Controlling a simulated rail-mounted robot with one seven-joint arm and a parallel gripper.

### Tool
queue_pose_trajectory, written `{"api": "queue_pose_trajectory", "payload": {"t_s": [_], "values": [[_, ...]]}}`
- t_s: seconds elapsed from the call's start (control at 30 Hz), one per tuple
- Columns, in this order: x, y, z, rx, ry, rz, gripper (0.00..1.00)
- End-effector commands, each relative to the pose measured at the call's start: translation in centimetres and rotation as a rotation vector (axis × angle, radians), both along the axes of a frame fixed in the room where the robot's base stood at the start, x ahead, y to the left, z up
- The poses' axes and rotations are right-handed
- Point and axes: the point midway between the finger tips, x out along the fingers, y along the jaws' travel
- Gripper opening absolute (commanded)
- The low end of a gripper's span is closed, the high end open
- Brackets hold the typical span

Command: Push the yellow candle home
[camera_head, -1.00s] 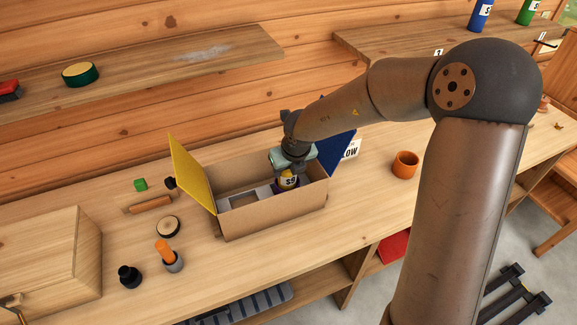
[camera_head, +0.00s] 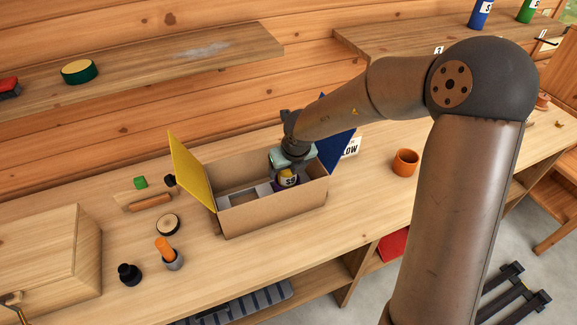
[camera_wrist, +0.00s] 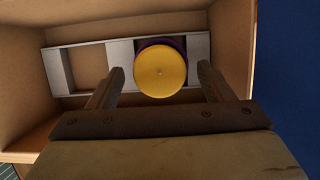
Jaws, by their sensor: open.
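The yellow candle (camera_wrist: 160,70) stands inside the cardboard box (camera_head: 272,211), seen from above in the wrist view with a purple rim around its base. In the head view the candle (camera_head: 287,178) shows a printed label just below my gripper. It sits at a pale grey insert (camera_wrist: 85,67) with square openings; I cannot tell how deep it is seated. My gripper (camera_wrist: 160,88) is open, with one finger on each side of the candle and a gap on both sides. In the head view my gripper (camera_head: 290,165) is over the right part of the box.
The box has a raised yellow flap (camera_head: 192,170) and a blue flap (camera_head: 336,148). An orange cup (camera_head: 405,163) stands to the right. A wooden box (camera_head: 45,250), a black bottle (camera_head: 129,274) and a round wooden piece (camera_head: 168,224) are on the left.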

Motion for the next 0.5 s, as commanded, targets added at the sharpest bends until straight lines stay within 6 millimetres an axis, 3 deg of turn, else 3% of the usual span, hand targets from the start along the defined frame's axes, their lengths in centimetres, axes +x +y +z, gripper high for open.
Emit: {"api": "queue_pose_trajectory", "payload": {"t_s": [0.23, 0.5], "values": [[-0.5, -0.4, 1.9, 0.001, -0.001, -0.003, 0.74], [-2.5, -1.4, 8.1, -0.001, -0.004, -0.005, 0.74]]}}
